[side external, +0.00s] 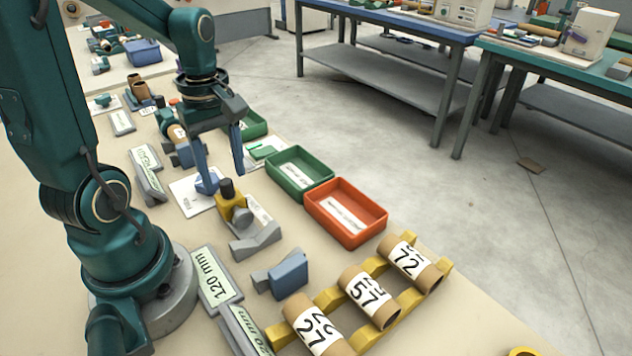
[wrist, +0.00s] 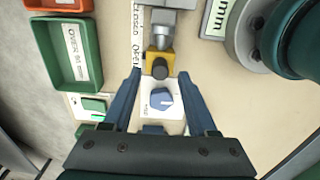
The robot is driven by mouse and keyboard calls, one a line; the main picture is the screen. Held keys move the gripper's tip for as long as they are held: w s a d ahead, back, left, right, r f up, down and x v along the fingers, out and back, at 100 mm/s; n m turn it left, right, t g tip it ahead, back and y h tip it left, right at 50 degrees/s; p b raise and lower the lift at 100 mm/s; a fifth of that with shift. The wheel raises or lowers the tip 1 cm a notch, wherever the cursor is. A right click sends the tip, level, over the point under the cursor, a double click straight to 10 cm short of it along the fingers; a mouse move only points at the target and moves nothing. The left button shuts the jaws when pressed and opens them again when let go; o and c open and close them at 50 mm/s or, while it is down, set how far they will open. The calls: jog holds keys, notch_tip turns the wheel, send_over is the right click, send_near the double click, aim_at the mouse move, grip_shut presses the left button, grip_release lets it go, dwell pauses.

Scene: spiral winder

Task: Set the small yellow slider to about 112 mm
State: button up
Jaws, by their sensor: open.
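The small yellow slider (side external: 232,207) sits on a grey rail with a grey V-shaped piece (side external: 256,240) beside it. A dark round knob (wrist: 159,69) stands up from the slider, whose yellow body (wrist: 159,59) also shows in the wrist view. A white strip with lettering (wrist: 138,35) runs alongside; no mm reading can be made out.
A white card (wrist: 150,108) with a blue piece (wrist: 161,99) lies below my gripper. A green tray (side external: 299,172) and an orange tray (side external: 346,212) stand to the right.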

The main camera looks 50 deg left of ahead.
aim_at(234, 202)
jog(key=shift+f, duration=1.45)
grip_shut()
dwell(0.4)
